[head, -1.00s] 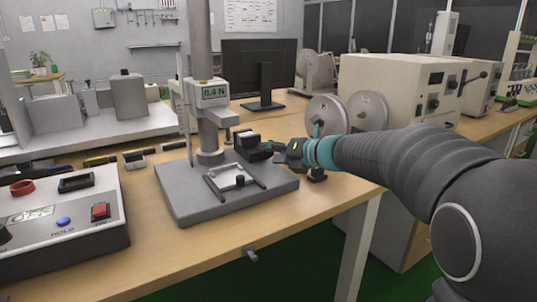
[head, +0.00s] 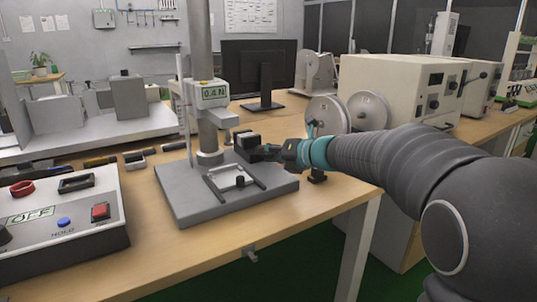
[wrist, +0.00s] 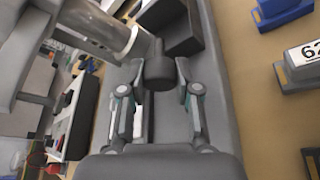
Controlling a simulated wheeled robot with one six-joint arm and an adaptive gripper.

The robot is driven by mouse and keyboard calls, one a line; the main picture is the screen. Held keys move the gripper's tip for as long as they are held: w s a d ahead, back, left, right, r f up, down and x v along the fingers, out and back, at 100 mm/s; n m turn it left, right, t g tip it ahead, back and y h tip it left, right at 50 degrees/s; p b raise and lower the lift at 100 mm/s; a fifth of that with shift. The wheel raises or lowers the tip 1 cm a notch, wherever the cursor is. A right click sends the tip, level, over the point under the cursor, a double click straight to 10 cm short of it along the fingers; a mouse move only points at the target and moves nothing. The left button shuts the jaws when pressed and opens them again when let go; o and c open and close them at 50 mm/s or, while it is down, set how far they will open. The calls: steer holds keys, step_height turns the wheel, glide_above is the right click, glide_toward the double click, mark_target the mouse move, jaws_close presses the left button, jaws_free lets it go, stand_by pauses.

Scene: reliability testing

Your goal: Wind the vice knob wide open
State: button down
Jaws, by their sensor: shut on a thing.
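The vice (head: 247,140), a small black block, stands on the grey base plate of the force test stand (head: 210,201). Its dark round knob (wrist: 159,69) shows in the wrist view between my fingertips. My gripper (head: 271,151) reaches in from the right in the head view and is shut on the knob; it also shows in the wrist view (wrist: 158,72). In the head view the fingers hide most of the knob. The gap between the vice jaws cannot be made out clearly.
A low bracket (head: 233,181) lies in front. A control box (head: 62,222) is at left, and two grey discs (head: 327,114) are behind my wrist.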

steer(key=n+t+h+p, duration=0.1)
steer(key=n+h, duration=0.1)
steer(key=n, duration=0.1)
steer(key=n+t+h+b, duration=0.1)
steer(key=n+h, duration=0.1)
steer(key=n, duration=0.1)
steer(key=n+t+h+b, duration=0.1)
steer(key=n, duration=0.1)
steer(key=n+h+b, duration=0.1)
steer(key=n, duration=0.1)
steer(key=shift+f+t+b, duration=0.15)
steer(key=shift+t+b, duration=0.15)
steer(key=shift+t, duration=0.1)
steer(key=shift+n+t+h+b, duration=0.4)
steer(key=shift+n+h+b, duration=0.25)
steer(key=shift+n, duration=0.15)
steer(key=shift+d+n+t+h+b, duration=0.1)
steer(key=shift+n+t+h+b, duration=0.25)
steer(key=shift+n+t+b, duration=0.4)
stand_by(0.4)
steer(key=c, duration=0.8)
jaws_free()
